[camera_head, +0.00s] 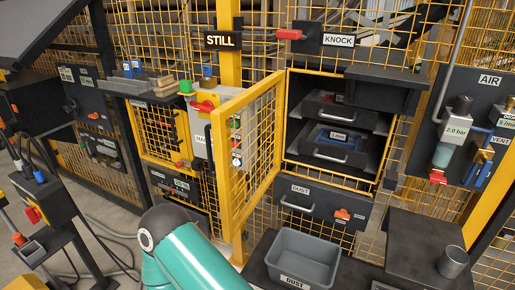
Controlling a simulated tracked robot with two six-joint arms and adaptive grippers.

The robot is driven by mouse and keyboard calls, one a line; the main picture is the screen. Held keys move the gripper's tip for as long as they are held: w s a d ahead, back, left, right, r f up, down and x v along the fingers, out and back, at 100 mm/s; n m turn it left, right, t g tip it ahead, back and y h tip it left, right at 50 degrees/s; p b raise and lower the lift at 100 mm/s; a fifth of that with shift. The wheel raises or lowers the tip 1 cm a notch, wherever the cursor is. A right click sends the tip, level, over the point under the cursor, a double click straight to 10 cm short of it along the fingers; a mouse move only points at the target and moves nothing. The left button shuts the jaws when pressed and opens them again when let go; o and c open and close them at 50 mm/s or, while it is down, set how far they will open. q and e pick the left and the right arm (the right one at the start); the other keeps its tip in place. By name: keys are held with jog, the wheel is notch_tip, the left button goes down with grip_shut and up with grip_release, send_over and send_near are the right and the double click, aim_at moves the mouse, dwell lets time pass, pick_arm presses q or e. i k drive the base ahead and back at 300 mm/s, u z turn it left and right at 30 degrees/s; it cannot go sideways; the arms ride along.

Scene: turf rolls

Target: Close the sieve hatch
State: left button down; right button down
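The sieve hatch (222,170) is a yellow-framed mesh door. It stands swung open, sticking out toward me from the left side of a dark cabinet opening. A dark upright handle (209,145) is on its near edge. Inside the opening are two dark sieve drawers, an upper one (325,108) and a lower one (340,153) with a light handle. A teal arm link of mine rises at the bottom centre, just below and left of the hatch. Neither of my grippers shows in the head view.
Below the opening is a drawer labelled DUST (305,198) with an orange-red latch. A grey bin (303,258) stands on a dark bench in front, and a metal cup (453,262) is at right. Left of the hatch is a white panel with a red handle (203,107).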

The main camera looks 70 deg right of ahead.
aim_at(230, 201)
jog(key=u, duration=0.1)
jog(key=i, duration=1.9)
jog(key=u, duration=0.8)
jog(key=i, duration=0.3)
jog(key=z, duration=2.1)
jog(key=i, duration=0.15)
jog(key=z, duration=2.55)
jog(key=k, duration=0.6)
jog(key=z, duration=0.2)
jog(key=i, duration=0.95)
jog(key=z, duration=0.15)
